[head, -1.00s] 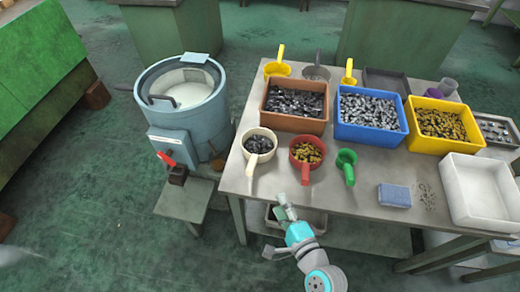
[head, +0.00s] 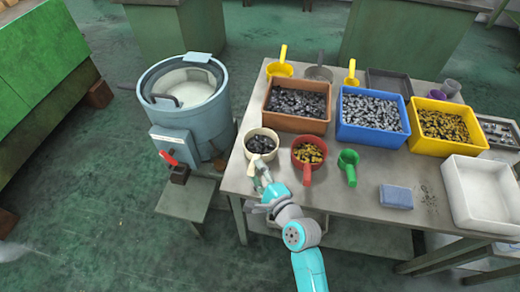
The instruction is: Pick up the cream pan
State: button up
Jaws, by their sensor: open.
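The cream pan (head: 250,135) stands upright at the left front of the table and holds dark metal parts. Its handle points toward the front edge and is partly hidden by my gripper. My gripper (head: 260,172) is open at the handle, just in front of the pan's bowl. I cannot tell whether the fingers touch the handle.
A red pan (head: 296,158) with brassy parts and a green scoop (head: 348,160) stand to the right. Behind are a brown bin (head: 322,125), a blue bin (head: 372,137) and a yellow bin (head: 425,145). A round blue-grey machine (head: 200,125) stands left of the table.

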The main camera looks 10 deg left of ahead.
aim_at(253, 165)
jog(key=shift+x, duration=1.8)
grip_shut()
jog(key=shift+r, duration=0.1)
